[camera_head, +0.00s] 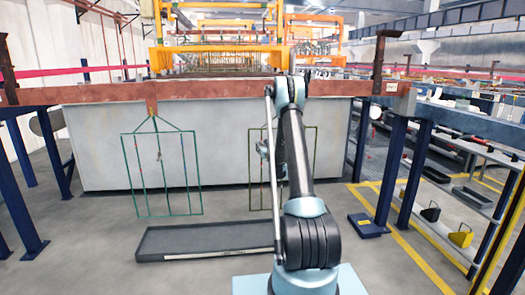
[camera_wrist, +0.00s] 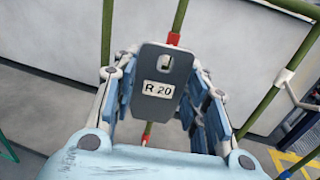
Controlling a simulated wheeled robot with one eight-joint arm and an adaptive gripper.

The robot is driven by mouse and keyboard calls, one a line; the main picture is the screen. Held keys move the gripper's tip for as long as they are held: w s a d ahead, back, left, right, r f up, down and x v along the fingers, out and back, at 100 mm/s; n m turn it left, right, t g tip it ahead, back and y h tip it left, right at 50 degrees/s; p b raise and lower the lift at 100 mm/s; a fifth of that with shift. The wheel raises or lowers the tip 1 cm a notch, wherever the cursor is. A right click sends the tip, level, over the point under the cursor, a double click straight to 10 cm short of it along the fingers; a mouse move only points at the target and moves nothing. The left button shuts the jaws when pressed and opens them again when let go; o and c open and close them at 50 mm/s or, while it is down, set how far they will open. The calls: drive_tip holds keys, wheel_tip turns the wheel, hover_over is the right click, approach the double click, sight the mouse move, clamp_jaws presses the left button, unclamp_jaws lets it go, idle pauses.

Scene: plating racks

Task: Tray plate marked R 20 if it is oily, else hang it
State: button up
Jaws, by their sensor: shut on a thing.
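In the wrist view my gripper (camera_wrist: 160,92) is shut on a dark grey plate (camera_wrist: 160,112). The plate has a slot near its top and a white label reading R 20. Its visible face looks plain and matte; I see no clear oily sheen. A green rack (camera_wrist: 180,16) with red parts on its middle bar stands behind the plate; I cannot tell if they touch. In the head view my gripper (camera_head: 264,148) is at the right rack (camera_head: 316,150), partly hidden by my arm. A long dark tray (camera_head: 190,238) lies on the floor at lower left.
The left green rack (camera_head: 128,170) hangs from a rust-red beam (camera_head: 220,90) in front of a large pale tank (camera_head: 100,150). Blue posts (camera_head: 392,170) stand at the sides. Shelves with bins (camera_head: 461,236) are at right. Floor around the tray is clear.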

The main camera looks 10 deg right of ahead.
drive_tip(key=shift+w+f, duration=0.2)
drive_tip(key=shift+f, duration=0.1)
idle(0.4)
idle(0.4)
drive_tip(key=o, duration=1.3)
drive_tip(key=shift+c, duration=0.2)
drive_tip(key=shift+s, duration=0.1)
